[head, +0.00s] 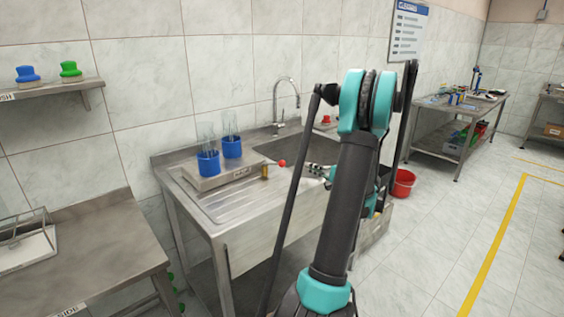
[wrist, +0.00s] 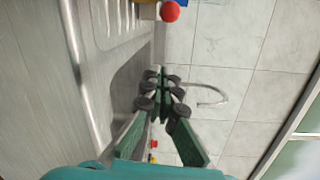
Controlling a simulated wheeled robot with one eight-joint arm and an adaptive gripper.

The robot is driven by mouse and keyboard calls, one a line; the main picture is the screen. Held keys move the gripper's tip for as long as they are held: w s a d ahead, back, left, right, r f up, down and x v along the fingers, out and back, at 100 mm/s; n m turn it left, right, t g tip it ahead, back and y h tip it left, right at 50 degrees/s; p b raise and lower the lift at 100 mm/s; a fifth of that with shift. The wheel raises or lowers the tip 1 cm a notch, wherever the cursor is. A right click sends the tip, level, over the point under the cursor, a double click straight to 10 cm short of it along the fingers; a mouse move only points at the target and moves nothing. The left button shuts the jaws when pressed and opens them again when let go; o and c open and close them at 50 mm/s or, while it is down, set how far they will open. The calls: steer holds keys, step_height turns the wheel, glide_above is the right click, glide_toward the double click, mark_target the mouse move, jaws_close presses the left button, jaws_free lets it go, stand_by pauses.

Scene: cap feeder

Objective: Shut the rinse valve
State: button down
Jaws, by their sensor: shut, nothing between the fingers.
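The rinse valve is a small brass body (head: 265,172) with a red ball knob (head: 282,163) at its right, at the right end of the low metal rinse box on the sink's drainboard. In the wrist view the red knob (wrist: 170,12) is at the top edge, and the rest of the valve is mostly cut off. My gripper (head: 308,167) is to the right of the knob, over the sink and apart from it. In the wrist view my gripper (wrist: 164,76) has its fingers together with nothing between them.
Two blue cups holding clear glassware, one of them the front cup (head: 208,164), stand on the rinse box (head: 205,183). A curved tap (head: 284,84) rises behind the sink basin (wrist: 130,85). A red bucket (head: 402,183) stands on the floor at right.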

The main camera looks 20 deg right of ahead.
steer(key=shift+w, duration=0.1)
steer(key=x, duration=1)
steer(key=shift+a, duration=0.15)
steer(key=shift+s+a+r, duration=0.2)
steer(key=shift+s+a, duration=0.2)
steer(key=shift+s, duration=0.05)
steer(key=shift+s+a+r, duration=0.15)
steer(key=shift+s+a, duration=0.2)
steer(key=shift+s, duration=0.15)
steer(key=shift+s+a+r, duration=0.1)
steer(key=shift+s+a, duration=0.4)
steer(key=shift+a, duration=0.05)
steer(key=shift+a, duration=0.1)
